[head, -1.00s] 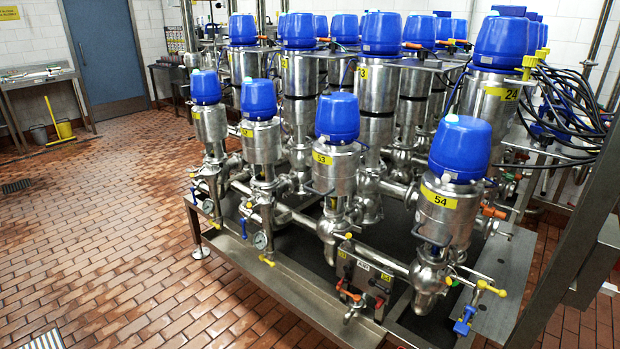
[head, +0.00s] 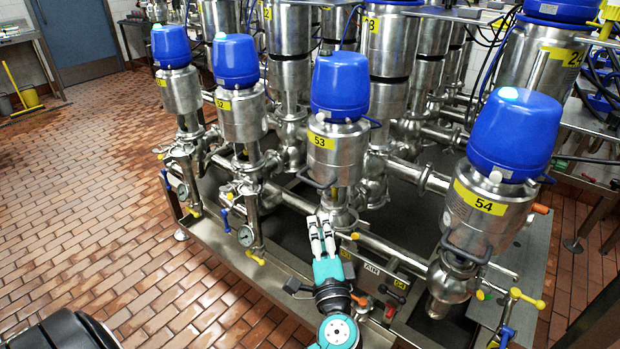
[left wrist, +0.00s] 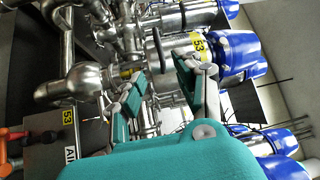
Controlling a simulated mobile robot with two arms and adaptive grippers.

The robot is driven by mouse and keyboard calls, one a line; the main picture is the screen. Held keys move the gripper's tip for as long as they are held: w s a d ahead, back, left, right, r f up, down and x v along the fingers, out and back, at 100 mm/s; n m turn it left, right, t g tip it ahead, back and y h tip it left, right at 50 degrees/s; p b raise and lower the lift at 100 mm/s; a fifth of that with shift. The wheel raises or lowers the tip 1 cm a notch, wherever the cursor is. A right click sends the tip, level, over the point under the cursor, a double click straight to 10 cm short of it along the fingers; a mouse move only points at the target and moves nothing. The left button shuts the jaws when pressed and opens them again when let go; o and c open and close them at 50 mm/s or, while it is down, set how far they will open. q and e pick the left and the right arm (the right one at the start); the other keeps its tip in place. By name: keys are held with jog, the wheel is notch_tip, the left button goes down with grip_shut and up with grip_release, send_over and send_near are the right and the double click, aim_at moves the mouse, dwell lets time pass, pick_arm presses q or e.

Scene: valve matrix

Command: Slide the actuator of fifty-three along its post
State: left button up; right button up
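The actuator of fifty-three (head: 338,150) is a steel cylinder with a blue cap and a yellow 53 label. It stands upright over its valve post (head: 340,203), third in the front row. A dark loop handle (head: 318,183) shows on its lower front. My left gripper (head: 320,218) is in front of and below the actuator, its fingers pointing up toward it. In the left wrist view the actuator (left wrist: 172,50) lies sideways beyond the gripper (left wrist: 157,80). The fingers are spread apart with nothing held between them. I see no contact. My right gripper is not in view.
Actuator 54 (head: 490,200) stands close on the right, and actuator 52 (head: 238,105) on the left. A steel panel with red and black handles (head: 388,290) sits beside my left wrist. Pipes and gauges line the front. The tiled floor (head: 110,230) at left is clear.

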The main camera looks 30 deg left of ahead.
aim_at(311, 181)
pick_arm(q)
jog(key=p+x, duration=0.3)
jog(key=x, duration=1.1)
jog(key=shift+w+a, duration=0.35)
jog(key=shift+w, duration=0.05)
jog(key=shift+c, duration=0.3)
grip_shut()
jog(key=shift+f, duration=0.1)
